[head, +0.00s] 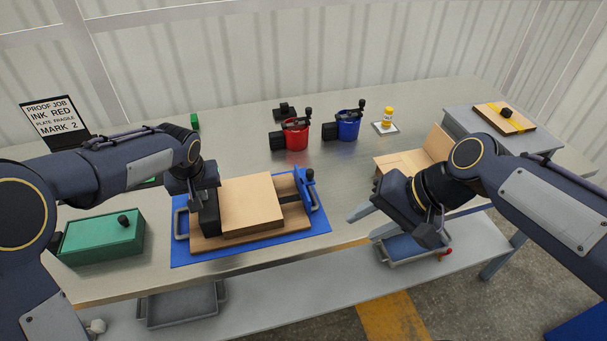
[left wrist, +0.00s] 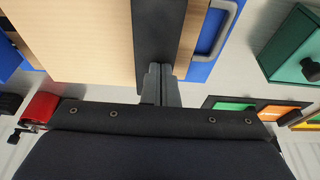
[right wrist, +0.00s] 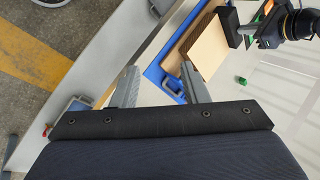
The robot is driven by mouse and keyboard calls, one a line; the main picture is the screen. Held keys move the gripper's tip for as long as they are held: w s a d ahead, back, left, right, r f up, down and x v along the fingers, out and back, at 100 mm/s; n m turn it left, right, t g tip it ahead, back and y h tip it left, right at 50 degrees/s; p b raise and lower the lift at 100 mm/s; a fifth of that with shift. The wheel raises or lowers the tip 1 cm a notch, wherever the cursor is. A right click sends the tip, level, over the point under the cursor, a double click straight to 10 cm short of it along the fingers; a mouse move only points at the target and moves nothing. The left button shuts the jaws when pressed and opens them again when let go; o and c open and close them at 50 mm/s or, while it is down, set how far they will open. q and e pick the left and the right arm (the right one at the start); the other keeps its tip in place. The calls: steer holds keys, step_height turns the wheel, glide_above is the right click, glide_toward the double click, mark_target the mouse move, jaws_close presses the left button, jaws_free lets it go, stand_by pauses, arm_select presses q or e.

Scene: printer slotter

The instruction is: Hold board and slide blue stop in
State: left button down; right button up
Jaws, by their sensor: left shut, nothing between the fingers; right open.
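A light wooden board (head: 252,204) lies on a wooden base on the blue mat (head: 182,250). A black block (head: 210,216) stands at its left end. The blue stop (head: 305,187), with a dark knob, is at the right end on a dark rail, with a gap to the board. My left gripper (left wrist: 161,84) is shut and empty at the black block; the head view partly hides its fingertips. My right gripper (head: 371,222) is open and empty, right of the mat and apart from the stop. The board also shows in the right wrist view (right wrist: 208,50).
A green box (head: 102,238) stands left of the mat. A wooden stand (head: 400,163) is behind my right gripper. Bare table lies between the mat and the pots.

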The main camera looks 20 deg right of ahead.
steer(key=w+d+m+g+y, duration=0.1)
steer(key=w+d+m+y, duration=0.2)
steer(key=w+m, duration=0.65)
steer(key=m+y, duration=0.4)
steer(key=m, duration=0.1)
glide_toward(312, 172)
steer(key=shift+n+t, duration=0.25)
steer(key=shift+t, duration=0.15)
steer(key=x, duration=1)
steer(key=shift+s+a+f, duration=0.1)
steer(key=shift+a+f, duration=0.15)
steer(key=shift+a, duration=0.05)
jaws_close()
steer(key=shift+a, duration=0.1)
